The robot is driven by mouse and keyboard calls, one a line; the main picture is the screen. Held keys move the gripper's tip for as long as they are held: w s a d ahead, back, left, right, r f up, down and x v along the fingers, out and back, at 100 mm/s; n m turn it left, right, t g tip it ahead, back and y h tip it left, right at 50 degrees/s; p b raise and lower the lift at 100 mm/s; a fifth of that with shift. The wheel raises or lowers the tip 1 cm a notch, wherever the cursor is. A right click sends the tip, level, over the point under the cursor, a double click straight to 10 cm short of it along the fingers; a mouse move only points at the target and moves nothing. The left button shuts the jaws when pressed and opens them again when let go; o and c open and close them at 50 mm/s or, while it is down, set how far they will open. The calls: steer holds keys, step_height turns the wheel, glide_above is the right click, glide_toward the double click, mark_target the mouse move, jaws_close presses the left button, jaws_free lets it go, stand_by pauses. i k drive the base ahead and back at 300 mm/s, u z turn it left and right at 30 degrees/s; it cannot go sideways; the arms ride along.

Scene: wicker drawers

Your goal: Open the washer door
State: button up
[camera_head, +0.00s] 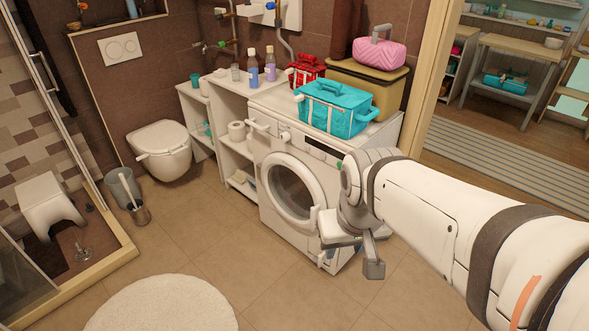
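The white front-loading washer (265,146) stands against the back wall. Its round door (290,190) has a dark glass window in a pale ring and looks shut against the front. A small pale part shows at the ring's lower right edge, close to my gripper. My gripper (349,263) hangs at the washer's right front, right of and below the door. Its fingers point down and look spread apart, with nothing seen between them. My wrist hides the right part of the washer front. I cannot tell whether the gripper touches the washer.
A teal bag (335,106), a red bag (306,70) and a tan box (366,88) with a pink case (379,53) stand on the washer. A white shelf (229,104) adjoins its left. Floor in front is clear, with a round rug (163,306).

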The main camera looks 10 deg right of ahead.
mark_target(282, 160)
steer(key=u, duration=0.5)
steer(key=i, duration=1)
